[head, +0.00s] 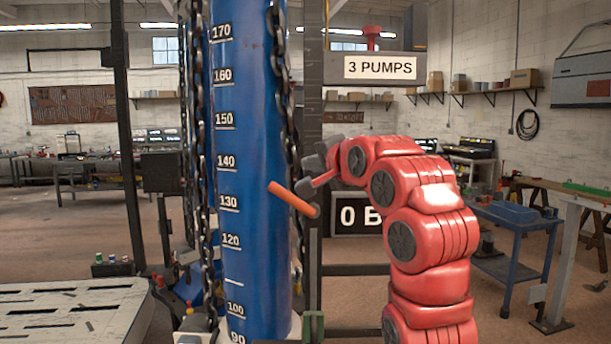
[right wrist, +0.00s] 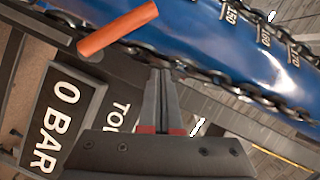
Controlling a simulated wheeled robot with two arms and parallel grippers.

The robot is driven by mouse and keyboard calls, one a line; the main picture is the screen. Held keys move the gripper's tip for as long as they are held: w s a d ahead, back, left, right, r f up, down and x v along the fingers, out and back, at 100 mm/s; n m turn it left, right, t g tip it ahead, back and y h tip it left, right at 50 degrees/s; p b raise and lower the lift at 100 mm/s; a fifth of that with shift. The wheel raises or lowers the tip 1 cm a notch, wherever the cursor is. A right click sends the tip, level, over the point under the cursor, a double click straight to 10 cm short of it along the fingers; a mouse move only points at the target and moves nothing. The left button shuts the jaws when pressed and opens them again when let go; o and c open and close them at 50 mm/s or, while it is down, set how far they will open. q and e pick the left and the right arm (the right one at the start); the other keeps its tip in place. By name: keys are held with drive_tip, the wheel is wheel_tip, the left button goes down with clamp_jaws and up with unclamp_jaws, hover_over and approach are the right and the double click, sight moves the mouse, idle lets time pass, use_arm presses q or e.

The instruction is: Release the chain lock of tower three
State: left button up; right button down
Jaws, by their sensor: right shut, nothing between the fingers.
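The blue tower column (head: 240,130) with a white number scale stands upright in the head view; it also crosses the top of the right wrist view (right wrist: 200,45). Dark chains (head: 196,150) hang along both its sides. An orange lever handle (head: 293,199) sticks out at its right side, sloping down to the right; it also shows upper left in the right wrist view (right wrist: 118,28). My right gripper (head: 308,186) is shut and empty, close to the right of the handle. Its fingertips (right wrist: 160,75) point toward the chain, apart from the handle. My left gripper is not in view.
A "3 PUMPS" sign (head: 381,68) hangs above my right arm. A "0 BAR" sign (right wrist: 55,125) is behind the gripper. A slotted pale platform (head: 70,310) lies at lower left. A blue cart (head: 512,225) stands at right. Open floor lies behind at left.

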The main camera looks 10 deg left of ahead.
drive_tip(key=s+d+r+b, duration=0.1)
drive_tip(key=s+r, duration=0.1)
drive_tip(key=s, duration=0.5)
drive_tip(key=shift+d+r+b, duration=0.2)
drive_tip(key=shift+d+b, duration=0.15)
drive_tip(key=shift+b, duration=0.05)
